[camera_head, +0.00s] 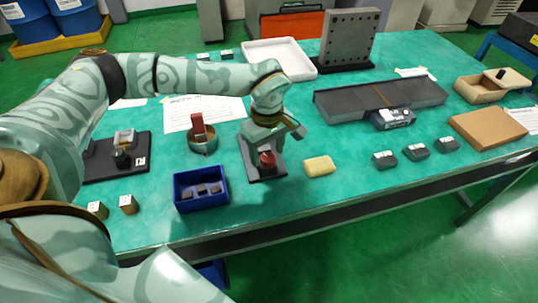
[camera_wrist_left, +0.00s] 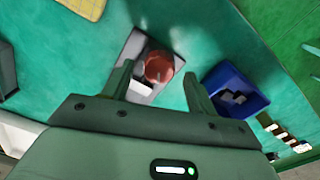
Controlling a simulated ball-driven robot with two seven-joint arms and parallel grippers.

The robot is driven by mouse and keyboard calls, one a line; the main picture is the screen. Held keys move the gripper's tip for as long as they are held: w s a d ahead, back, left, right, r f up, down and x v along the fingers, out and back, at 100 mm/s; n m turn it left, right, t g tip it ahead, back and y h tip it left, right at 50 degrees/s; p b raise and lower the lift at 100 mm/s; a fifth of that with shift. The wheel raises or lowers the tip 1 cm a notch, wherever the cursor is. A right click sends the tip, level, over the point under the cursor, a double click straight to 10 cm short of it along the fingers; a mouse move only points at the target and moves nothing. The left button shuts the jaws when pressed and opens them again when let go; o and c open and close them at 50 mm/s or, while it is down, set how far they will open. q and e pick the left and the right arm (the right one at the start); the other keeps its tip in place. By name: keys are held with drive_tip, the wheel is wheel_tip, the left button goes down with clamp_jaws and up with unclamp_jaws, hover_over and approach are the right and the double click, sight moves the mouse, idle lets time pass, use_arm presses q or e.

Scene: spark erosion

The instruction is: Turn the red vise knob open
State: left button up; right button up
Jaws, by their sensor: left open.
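The red vise knob (camera_head: 267,160) is at the front of a small vise on a dark base plate (camera_head: 265,174), near the table's front. My left gripper (camera_head: 275,139) is directly above this vise and hides much of it. In the left wrist view, the round red knob (camera_wrist_left: 158,67) shows between and just beyond the two spread fingertips of my left gripper (camera_wrist_left: 158,72). I see no clear contact between fingers and knob. The gripper is open and empty. My right gripper is in neither view.
A blue bin (camera_head: 201,203) with dark blocks stands left of the vise, and a yellow sponge (camera_head: 319,166) lies to its right. Bare table lies right of the sponge.

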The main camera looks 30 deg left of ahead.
use_arm(q)
drive_tip(key=shift+w+f, duration=0.1)
drive_tip(key=shift+f, duration=0.55)
drive_tip(key=c, duration=1)
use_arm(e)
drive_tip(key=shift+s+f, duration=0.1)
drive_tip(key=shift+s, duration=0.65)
